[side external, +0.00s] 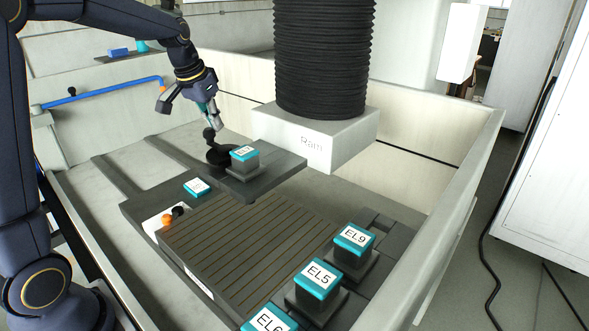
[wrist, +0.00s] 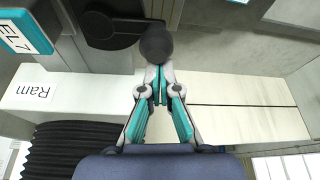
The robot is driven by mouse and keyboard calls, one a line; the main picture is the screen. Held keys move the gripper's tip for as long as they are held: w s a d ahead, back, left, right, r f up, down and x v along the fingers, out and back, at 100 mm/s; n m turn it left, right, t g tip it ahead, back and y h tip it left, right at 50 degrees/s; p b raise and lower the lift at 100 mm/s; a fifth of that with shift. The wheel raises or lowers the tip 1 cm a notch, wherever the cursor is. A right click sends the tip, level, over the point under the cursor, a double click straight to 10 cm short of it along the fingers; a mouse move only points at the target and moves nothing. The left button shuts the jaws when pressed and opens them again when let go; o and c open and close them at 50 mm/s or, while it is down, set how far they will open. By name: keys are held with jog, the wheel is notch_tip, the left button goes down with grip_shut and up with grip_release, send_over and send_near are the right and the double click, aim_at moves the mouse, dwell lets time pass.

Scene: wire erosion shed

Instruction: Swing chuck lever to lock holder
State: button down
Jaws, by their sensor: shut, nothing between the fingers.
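The chuck lever shows in the side view as a dark ball knob (side external: 209,134) on an arm rising from a round black base (side external: 218,156). In the wrist view the knob (wrist: 158,45) is just ahead of my fingertips, with the black lever body (wrist: 108,24) to its left. My gripper (side external: 213,118) is shut and empty, its tips at the knob; I cannot tell whether they touch it. It also shows in the wrist view (wrist: 158,92). The holder marked EL7 (side external: 244,164) sits on the dark plate right beside the lever, its teal-edged label (wrist: 24,36) at the wrist view's upper left.
The white Ram block (side external: 318,146) with black bellows (side external: 325,60) hangs to the right of the holder. A slotted plate (side external: 245,240) and holders EL9 (side external: 352,246) and EL5 (side external: 316,285) lie in front. Pale tank walls (side external: 450,165) enclose the area.

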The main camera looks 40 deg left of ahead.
jog(key=shift+s+n, duration=0.3)
jog(key=shift+n, duration=0.2)
jog(key=shift+s+a+n+y, duration=0.1)
jog(key=shift+s+n+y, duration=0.6)
jog(key=shift+n, duration=0.8)
jog(key=s+d+n+g+y, duration=0.1)
jog(key=s+d+n+g, duration=0.2)
jog(key=n, duration=0.8)
jog(key=s, duration=0.2)
jog(key=shift+s+y, duration=0.4)
jog(key=shift+d, duration=0.2)
jog(key=shift+a, duration=0.15)
